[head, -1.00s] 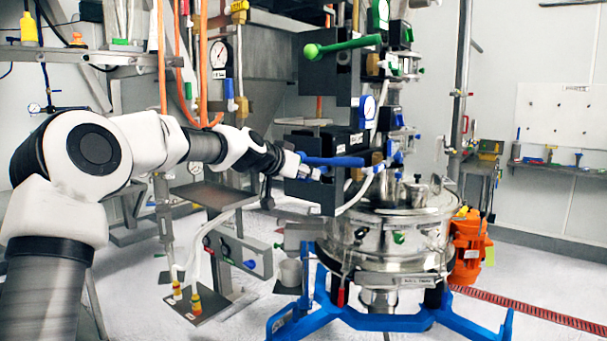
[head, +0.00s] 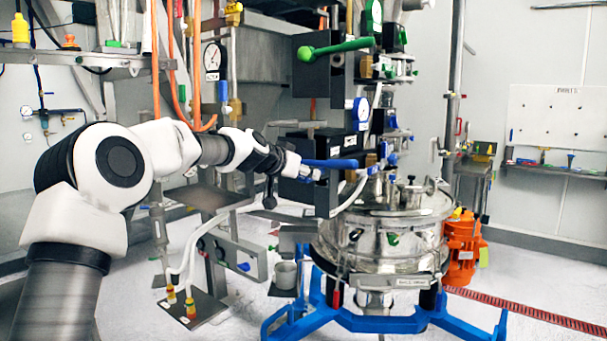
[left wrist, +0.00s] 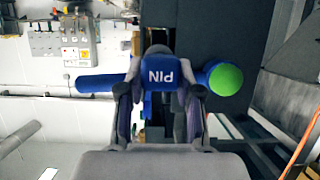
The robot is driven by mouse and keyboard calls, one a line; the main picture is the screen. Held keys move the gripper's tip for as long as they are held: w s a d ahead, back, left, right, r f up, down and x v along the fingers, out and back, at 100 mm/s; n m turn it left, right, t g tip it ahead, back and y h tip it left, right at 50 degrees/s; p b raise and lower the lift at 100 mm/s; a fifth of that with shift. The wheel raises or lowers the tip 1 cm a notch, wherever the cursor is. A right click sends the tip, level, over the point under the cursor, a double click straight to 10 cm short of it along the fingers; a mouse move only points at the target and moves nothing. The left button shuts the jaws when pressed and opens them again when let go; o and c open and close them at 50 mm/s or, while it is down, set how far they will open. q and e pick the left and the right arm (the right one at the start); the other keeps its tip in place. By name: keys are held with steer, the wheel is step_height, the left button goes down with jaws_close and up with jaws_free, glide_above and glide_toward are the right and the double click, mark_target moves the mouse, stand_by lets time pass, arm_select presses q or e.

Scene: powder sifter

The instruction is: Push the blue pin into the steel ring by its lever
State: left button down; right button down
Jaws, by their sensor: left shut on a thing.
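The blue lever (head: 330,163) sticks out to the left from a dark box on the valve column, below a green lever. In the left wrist view the blue part marked PIN (left wrist: 161,77) sits between the fingers of my left gripper (left wrist: 161,100), which are shut on the lever. A blue bar extends to the left, and a round blue end with a green face (left wrist: 225,79) is at the right. I cannot make out the steel ring or how far in the pin sits. My right gripper is not in view.
The green lever (head: 340,47) projects above. The steel sifter vessel (head: 385,240) stands on a blue frame (head: 385,320) below right, with an orange motor (head: 461,245) beside it. Orange hoses (head: 181,80) hang behind my left arm. Open floor lies at the right.

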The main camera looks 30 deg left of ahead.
arm_select(q)
steer(key=shift+w+d, duration=0.1)
steer(key=shift+w, duration=0.95)
steer(key=c, duration=0.7)
jaws_free()
steer(key=shift+s, duration=0.1)
steer(key=v, duration=1.1)
steer(key=shift+s+r, duration=0.15)
steer(key=shift+s, duration=0.25)
